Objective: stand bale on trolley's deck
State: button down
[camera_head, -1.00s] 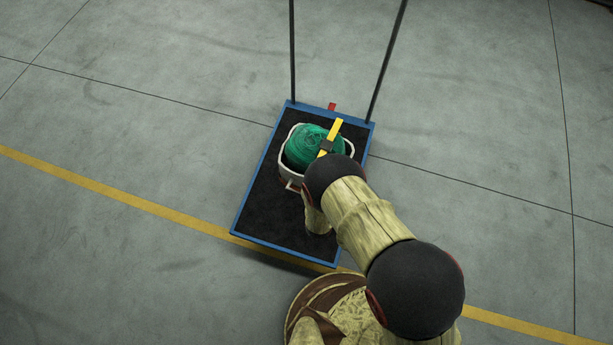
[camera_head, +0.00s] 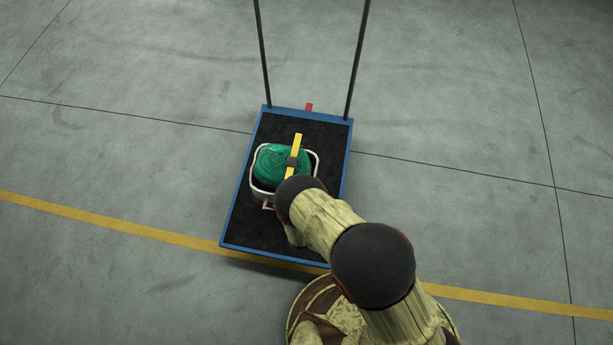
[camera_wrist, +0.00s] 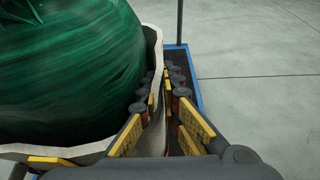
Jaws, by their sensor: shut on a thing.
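The green bale (camera_head: 272,165) sits inside a pale rim or tub (camera_head: 316,170) over the dark deck of the blue-edged trolley (camera_head: 262,228). I cannot tell whether its base touches the deck. In the wrist view the bale (camera_wrist: 65,70) fills the upper left, with the pale wall (camera_wrist: 152,45) around it. My gripper (camera_wrist: 165,100) is shut on this pale wall, at the bale's right side in that view. In the head view my wrist hides the bale's near right part. A yellow bar with a dark block (camera_head: 297,143) crosses the bale's right side there.
Two dark handle posts (camera_head: 262,60) rise from the trolley's far end, near a small red tab (camera_head: 309,107). The deck has bare room beyond and in front of the bale. Grey floor with a yellow line (camera_head: 110,222) is clear around it.

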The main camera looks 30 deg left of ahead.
jog(key=w+a+f+b, duration=0.2)
jog(key=f, duration=0.1)
jog(key=w+a+f+b, duration=0.2)
jog(key=f, duration=0.2)
jog(key=w+a+f+b, duration=0.1)
jog(key=w+f+b, duration=0.1)
jog(key=w+f, duration=0.1)
jog(key=shift+a+f, duration=0.3)
jog(key=shift+a, duration=0.1)
jog(key=shift+r, duration=0.1)
jog(key=c, duration=2.5)
grip_release()
jog(key=shift+d+f, duration=0.1)
jog(key=shift+f, duration=0.15)
jog(key=o, duration=0.5)
jog(key=shift+r, duration=0.1)
